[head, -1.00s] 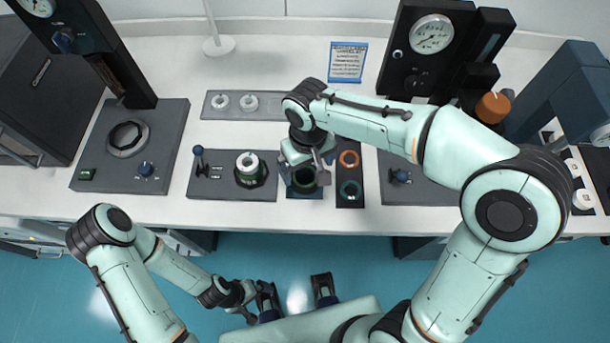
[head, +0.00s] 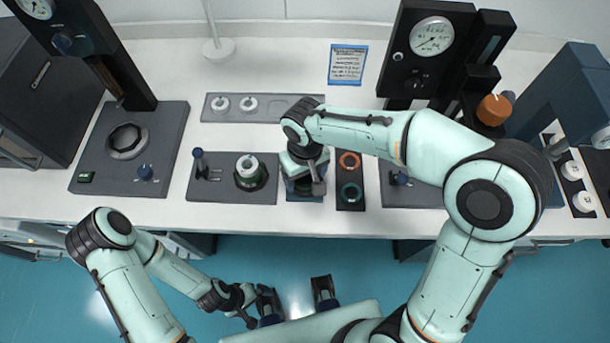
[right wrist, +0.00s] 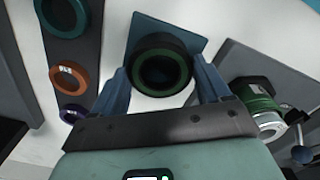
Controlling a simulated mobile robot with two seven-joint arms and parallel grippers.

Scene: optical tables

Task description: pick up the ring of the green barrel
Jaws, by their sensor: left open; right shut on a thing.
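A dark ring with a green inner band (right wrist: 163,68) sits between the fingers of my right gripper (right wrist: 165,88) in the right wrist view, over a blue square plate (right wrist: 150,28). In the head view my right gripper (head: 304,182) is at the same plate (head: 303,197) and hides most of the ring. It is shut on the ring; whether the ring is clear of the plate I cannot tell. The green barrel (head: 250,178) with a white top stands left of it, and shows at right in the wrist view (right wrist: 256,94). My left gripper (head: 296,297) is open and empty, below the table's front edge.
A dark strip (head: 350,175) right of the blue plate holds an orange ring (head: 349,160) and a teal ring (head: 350,192). A grey plate (head: 290,104) with white rings lies behind. Gauge stands (head: 433,35) rise at the back. The table's front strip is clear.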

